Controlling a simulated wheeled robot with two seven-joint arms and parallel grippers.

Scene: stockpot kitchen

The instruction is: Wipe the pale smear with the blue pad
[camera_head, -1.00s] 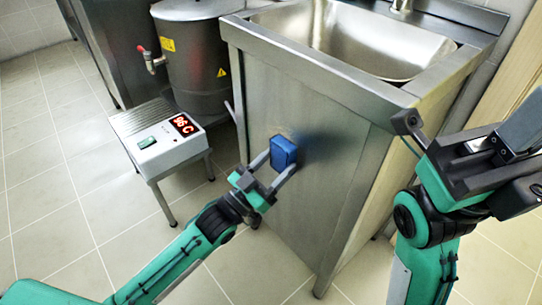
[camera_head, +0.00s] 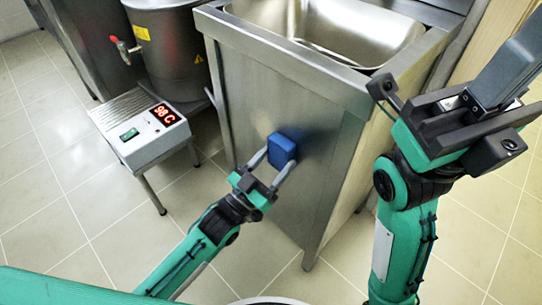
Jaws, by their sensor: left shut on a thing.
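My left gripper (camera_head: 270,170) is shut on the blue pad (camera_head: 281,150). No pale smear can be made out on the panel now; any part behind the pad is hidden. My right arm (camera_head: 410,190) stands at the right, in front of the cabinet's right side.
A steel sink (camera_head: 335,30) tops the cabinet. To the left, a low stand (camera_head: 145,130) carries a red display reading 98 C. The tiled floor (camera_head: 50,160) at left is clear.

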